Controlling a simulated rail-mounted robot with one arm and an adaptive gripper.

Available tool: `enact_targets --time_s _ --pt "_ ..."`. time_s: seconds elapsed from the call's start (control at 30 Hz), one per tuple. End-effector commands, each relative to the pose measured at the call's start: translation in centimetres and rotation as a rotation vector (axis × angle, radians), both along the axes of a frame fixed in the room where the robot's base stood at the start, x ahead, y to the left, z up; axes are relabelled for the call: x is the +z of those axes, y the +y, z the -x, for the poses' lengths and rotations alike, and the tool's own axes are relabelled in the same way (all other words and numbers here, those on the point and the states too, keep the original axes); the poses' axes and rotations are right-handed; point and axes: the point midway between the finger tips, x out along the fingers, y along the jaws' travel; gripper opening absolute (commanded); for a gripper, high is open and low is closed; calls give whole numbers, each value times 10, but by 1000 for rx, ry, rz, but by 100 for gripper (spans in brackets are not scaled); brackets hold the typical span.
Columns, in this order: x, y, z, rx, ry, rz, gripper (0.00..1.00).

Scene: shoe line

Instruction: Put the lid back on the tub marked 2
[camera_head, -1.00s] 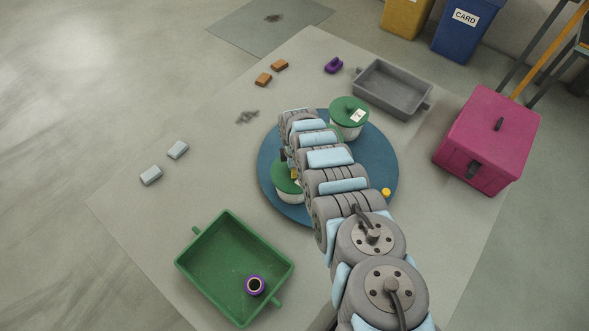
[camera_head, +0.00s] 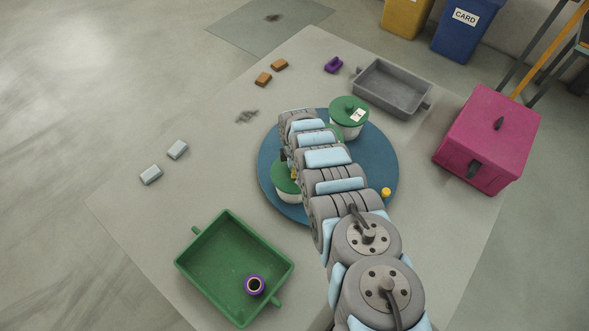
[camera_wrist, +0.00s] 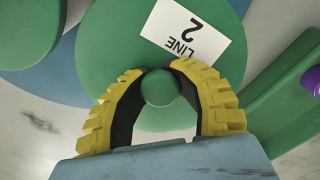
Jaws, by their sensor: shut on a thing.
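The green lid with a round knob and a white "LINE 2" label (camera_wrist: 185,38) fills the middle of the wrist view. My gripper's yellow fingers (camera_wrist: 160,95) are shut on its knob (camera_wrist: 160,87). In the head view my arm mostly hides the gripper. A white tub (camera_head: 289,196) shows under the green lid (camera_head: 284,178) at the blue turntable's (camera_head: 269,195) left part. I cannot tell whether that lid rests on the rim or is just above it. Another lidded tub (camera_head: 349,112) stands at the turntable's back.
A green tray (camera_head: 212,294) holds a purple ring-like part (camera_head: 255,285) at the front. A grey tray (camera_head: 393,88) and a magenta box (camera_head: 487,138) stand at right. Orange blocks (camera_head: 264,79), a purple piece (camera_head: 333,65) and light grey blocks (camera_head: 151,175) lie around. A yellow knob (camera_head: 386,192) sits at the turntable's edge.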

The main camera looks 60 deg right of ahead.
Motion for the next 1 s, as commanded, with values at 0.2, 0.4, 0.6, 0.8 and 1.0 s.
enact_targets --time_s 0.2,0.4,0.6,0.8,1.0 --pt "0 0 0 1 -1 -1 0" --pt "0 0 0 1 -1 -1 60" --pt "0 0 0 1 -1 -1 60" --pt "0 0 0 1 -1 -1 89" --pt "0 0 0 1 -1 -1 89"
